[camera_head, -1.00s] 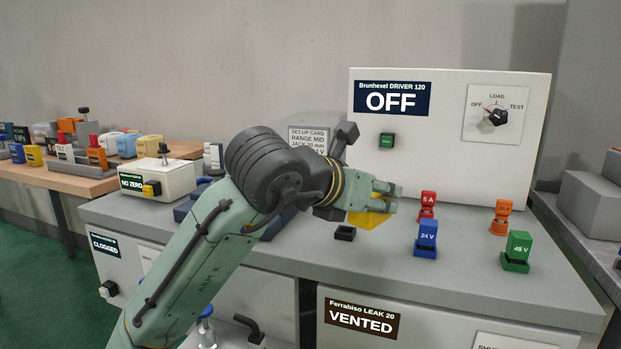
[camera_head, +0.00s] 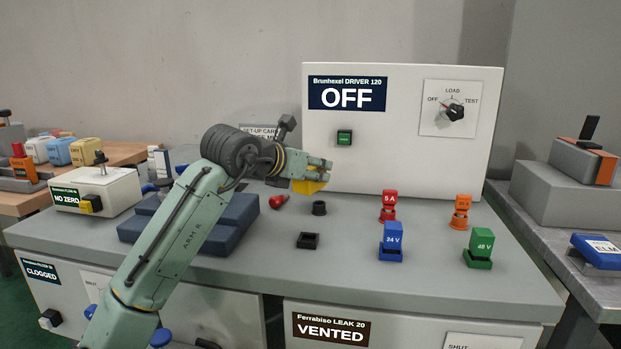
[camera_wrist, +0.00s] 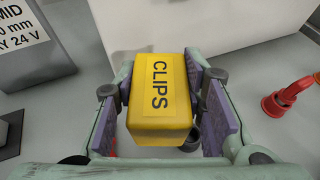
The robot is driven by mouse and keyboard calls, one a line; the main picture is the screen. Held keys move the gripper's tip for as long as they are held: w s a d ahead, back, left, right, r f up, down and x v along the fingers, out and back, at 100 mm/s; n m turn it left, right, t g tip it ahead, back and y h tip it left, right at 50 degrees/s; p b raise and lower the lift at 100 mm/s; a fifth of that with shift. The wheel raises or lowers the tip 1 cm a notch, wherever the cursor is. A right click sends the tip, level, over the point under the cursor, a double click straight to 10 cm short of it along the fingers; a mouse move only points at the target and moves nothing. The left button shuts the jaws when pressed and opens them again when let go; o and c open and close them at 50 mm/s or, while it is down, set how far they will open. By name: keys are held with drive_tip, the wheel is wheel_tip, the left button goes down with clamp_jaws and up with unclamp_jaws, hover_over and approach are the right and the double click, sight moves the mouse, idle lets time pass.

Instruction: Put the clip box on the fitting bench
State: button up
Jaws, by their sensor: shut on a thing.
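The clip box is a yellow box marked "CLIPS" (camera_wrist: 158,95), held between the two fingers of my gripper (camera_wrist: 170,110) in the wrist view. In the head view my gripper (camera_head: 318,172) is shut on the clip box (camera_head: 308,187), above the grey bench top and in front of the white driver cabinet. Most of the box is hidden by the fingers there. I cannot tell from any label which surface is the fitting bench.
The grey bench (camera_head: 390,275) bears a blue block (camera_head: 230,225), a red 5 A piece (camera_head: 389,206), a blue 24 V piece (camera_head: 391,243), an orange piece (camera_head: 461,211) and a green 48 V piece (camera_head: 479,248). A wooden table (camera_head: 125,150) stands left; another grey bench (camera_head: 525,205) stands right.

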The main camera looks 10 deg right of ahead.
sight(311, 182)
drive_tip(key=shift+w, duration=0.7)
drive_tip(key=shift+f, duration=1.8)
drive_tip(key=shift+f, duration=0.25)
drive_tip(key=o, duration=1.2)
drive_tip(key=shift+c, duration=0.2)
drive_tip(key=shift+r, duration=0.1)
drive_tip(key=shift+r, duration=0.2)
drive_tip(key=b+v, duration=0.1)
drive_tip(key=v, duration=1.1)
drive_tip(key=shift+s+f, duration=0.1)
